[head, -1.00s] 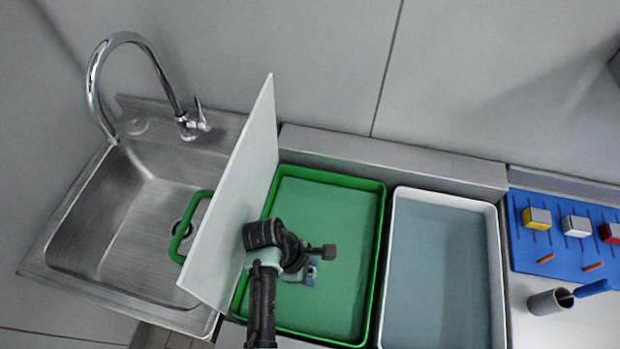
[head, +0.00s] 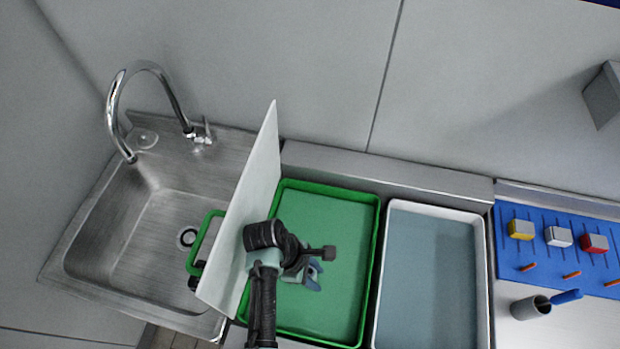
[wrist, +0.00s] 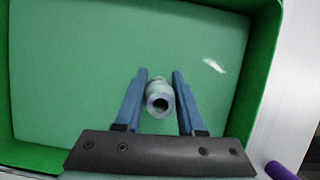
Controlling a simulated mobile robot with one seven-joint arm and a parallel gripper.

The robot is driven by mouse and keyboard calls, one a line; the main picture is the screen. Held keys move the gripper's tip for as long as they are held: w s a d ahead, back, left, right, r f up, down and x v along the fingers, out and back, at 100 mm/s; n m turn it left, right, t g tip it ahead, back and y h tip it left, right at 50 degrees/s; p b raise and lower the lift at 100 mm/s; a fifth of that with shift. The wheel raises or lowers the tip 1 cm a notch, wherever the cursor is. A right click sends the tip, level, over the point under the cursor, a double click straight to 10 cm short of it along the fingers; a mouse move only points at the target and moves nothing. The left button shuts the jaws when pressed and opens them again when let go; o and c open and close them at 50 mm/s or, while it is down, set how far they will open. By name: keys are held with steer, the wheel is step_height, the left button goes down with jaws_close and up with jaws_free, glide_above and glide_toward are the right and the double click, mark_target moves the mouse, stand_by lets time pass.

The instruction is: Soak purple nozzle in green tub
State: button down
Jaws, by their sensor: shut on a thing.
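The green tub (head: 371,245) stands right of the sink and holds a flat green fill. My gripper (head: 314,282) is over the left part of the tub, pointing down. In the wrist view my gripper (wrist: 160,88) is shut on a short hollow nozzle (wrist: 158,88) with a dark round bore. The nozzle looks pale grey-green; I cannot make out purple on it, nor how deep it sits in the fill. A purple piece (wrist: 282,170) shows outside the tub at the lower right corner of the wrist view, mostly cut off.
A tall white panel (head: 245,210) stands between the sink (head: 120,240) and the tub, close to my arm. A white tub (head: 484,270) with blue-grey fill is on the right. Beyond it are a blue board (head: 520,245) with blocks and a grey cup (head: 530,308).

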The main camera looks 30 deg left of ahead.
mark_target(315, 272)
steer(key=shift+r+p, duration=3.75)
step_height(315, 272, up, 4)
steer(key=p, duration=0.4)
steer(key=shift+p, duration=0.3)
